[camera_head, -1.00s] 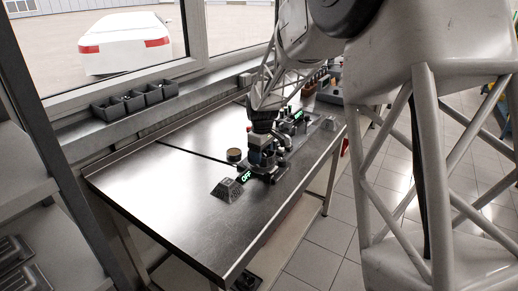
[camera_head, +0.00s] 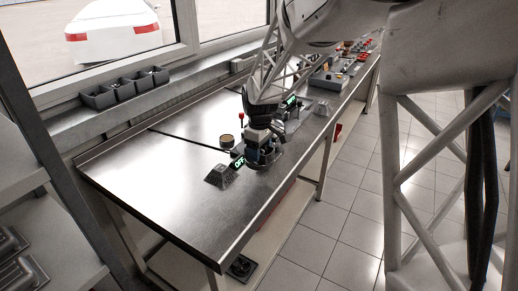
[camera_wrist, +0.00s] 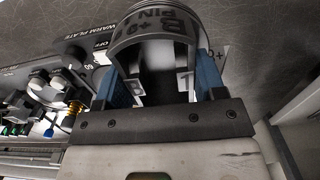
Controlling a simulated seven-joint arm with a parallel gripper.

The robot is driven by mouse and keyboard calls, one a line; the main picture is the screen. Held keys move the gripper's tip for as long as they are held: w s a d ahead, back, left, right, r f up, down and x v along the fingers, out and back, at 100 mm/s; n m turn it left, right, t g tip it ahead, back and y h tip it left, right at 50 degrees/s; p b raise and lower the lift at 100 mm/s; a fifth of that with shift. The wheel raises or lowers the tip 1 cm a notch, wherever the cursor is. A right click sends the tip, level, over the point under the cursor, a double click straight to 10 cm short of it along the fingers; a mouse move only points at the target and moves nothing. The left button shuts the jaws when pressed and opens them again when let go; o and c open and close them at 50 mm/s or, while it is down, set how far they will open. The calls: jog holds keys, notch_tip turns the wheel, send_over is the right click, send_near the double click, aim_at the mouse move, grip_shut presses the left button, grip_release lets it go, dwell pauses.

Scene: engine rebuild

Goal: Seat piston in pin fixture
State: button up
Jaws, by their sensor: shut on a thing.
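My gripper (camera_head: 259,148) is low over the bench, beside a lit green OFF sign (camera_head: 238,162). In the wrist view my gripper (camera_wrist: 165,78) has its blue fingers shut on the piston (camera_wrist: 150,22), a curved, hollow grey metal part. Its rounded wall arches between the fingers, and partly readable lettering, including PIN and B, shows across it. I cannot tell whether the piston touches anything below. The pin fixture cannot be clearly made out; it may be hidden by the gripper and piston.
In the wrist view, a panel marked WARM PLATE (camera_wrist: 92,38) and knobbed equipment (camera_wrist: 50,90) lie at left. On the bench (camera_head: 150,190) stand a round tan-topped piece (camera_head: 227,141) and a dark sloped block (camera_head: 221,176). Bins (camera_head: 123,88) line the window ledge. The bench's left side is clear.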

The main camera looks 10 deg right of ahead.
dwell(0.5)
jog(key=shift+w+r+m, duration=1.5)
jog(key=shift+w+m, duration=0.75)
jog(key=shift+w, duration=2.4)
jog(key=shift+w+r+m, duration=1.5)
jog(key=shift+w+m, duration=0.75)
jog(key=shift+w, duration=2.4)
jog(key=w+d+f+n, duration=0.4)
jog(key=w+d+n, duration=0.5)
jog(key=w+d, duration=0.3)
jog(key=shift+d+f, duration=0.15)
jog(key=shift+d, duration=0.35)
jog(key=shift+f, duration=0.15)
jog(key=shift+f, duration=2.2)
jog(key=shift+f, duration=0.4)
